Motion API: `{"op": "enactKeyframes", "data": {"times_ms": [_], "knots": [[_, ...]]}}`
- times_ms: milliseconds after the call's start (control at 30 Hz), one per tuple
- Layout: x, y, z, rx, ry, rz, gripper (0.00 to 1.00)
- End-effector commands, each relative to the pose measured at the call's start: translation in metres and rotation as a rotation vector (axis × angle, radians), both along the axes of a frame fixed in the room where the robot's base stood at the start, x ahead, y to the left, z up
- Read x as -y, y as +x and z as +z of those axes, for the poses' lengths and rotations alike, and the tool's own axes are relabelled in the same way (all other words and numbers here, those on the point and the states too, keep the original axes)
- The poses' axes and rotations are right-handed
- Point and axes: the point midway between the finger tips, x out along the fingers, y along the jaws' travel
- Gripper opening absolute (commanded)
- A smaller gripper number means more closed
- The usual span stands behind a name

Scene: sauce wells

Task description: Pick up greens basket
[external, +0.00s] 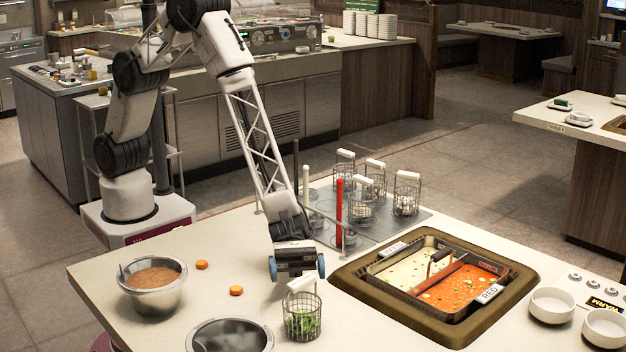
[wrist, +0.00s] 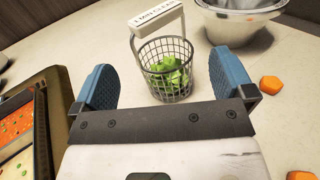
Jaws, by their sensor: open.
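The greens basket (external: 302,318) is a small wire basket with a white-topped upright handle and green leaves inside, standing on the counter at the front. It also shows in the wrist view (wrist: 168,84), upright, ahead of my fingers and between their lines. My gripper (external: 297,267) is open and empty, just behind the basket in the external view, with blue finger pads apart.
A metal pot (external: 230,337) stands left of the basket, and a pot of brown food (external: 152,290) farther left. Orange slices (external: 236,290) lie nearby. A framed two-part sauce well (external: 435,280) is to the right. Several other wire baskets (external: 374,180) stand behind on a rack.

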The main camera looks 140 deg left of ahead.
Motion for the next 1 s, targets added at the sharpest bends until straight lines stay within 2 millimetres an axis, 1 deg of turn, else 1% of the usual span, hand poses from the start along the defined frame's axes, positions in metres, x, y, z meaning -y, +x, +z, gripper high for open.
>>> {"op": "enactKeyframes", "data": {"times_ms": [33, 300, 533, 733, 1000], "knots": [[0.000, 0.000, -0.006, -0.001, 0.000, 0.000, 1.00], [0.000, 0.000, -0.038, -0.002, -0.001, 0.000, 1.00], [0.000, 0.000, -0.060, -0.002, -0.001, 0.000, 1.00], [0.007, 0.009, -0.060, 0.000, 0.000, -0.001, 1.00], [0.007, 0.010, -0.060, 0.000, 0.000, 0.000, 1.00]]}}
